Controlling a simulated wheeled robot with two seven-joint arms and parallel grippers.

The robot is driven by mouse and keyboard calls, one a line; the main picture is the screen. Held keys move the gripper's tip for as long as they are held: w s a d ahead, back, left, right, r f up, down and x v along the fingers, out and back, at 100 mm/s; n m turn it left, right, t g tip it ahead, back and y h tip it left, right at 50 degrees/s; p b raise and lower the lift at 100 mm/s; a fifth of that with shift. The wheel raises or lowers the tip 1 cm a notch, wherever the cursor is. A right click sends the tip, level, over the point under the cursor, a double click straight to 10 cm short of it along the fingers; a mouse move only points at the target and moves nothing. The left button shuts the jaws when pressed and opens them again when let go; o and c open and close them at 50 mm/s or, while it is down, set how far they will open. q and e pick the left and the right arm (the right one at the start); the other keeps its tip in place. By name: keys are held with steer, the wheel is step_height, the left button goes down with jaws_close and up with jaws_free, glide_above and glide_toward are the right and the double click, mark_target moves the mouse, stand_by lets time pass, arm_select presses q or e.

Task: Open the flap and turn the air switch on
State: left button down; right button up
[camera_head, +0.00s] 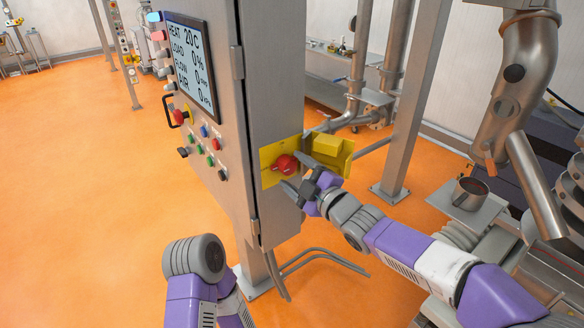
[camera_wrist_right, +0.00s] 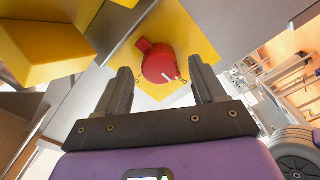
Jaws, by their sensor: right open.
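The red air switch (camera_head: 284,164) sits on a yellow plate (camera_head: 267,155) on the side of the grey control cabinet. The yellow flap (camera_head: 330,150) stands swung open to the right of the switch. My right gripper (camera_head: 292,172) is open at the switch. In the right wrist view the red switch (camera_wrist_right: 159,64) shows ahead, between the two open fingers (camera_wrist_right: 163,88), with nothing gripped. The yellow flap (camera_wrist_right: 45,45) fills the upper left there. In the head view, part of my left arm shows at the bottom, but its gripper is out of view.
The cabinet front carries a display (camera_head: 192,68) and several coloured buttons (camera_head: 204,131). A metal post (camera_head: 407,100) stands behind the flap. A metal cup (camera_head: 469,193) sits on a small ledge at the right. Orange floor is open on the left.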

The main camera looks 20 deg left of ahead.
steer(key=shift+x, duration=0.9)
steer(key=c, duration=1.1)
steer(key=shift+o, duration=0.2)
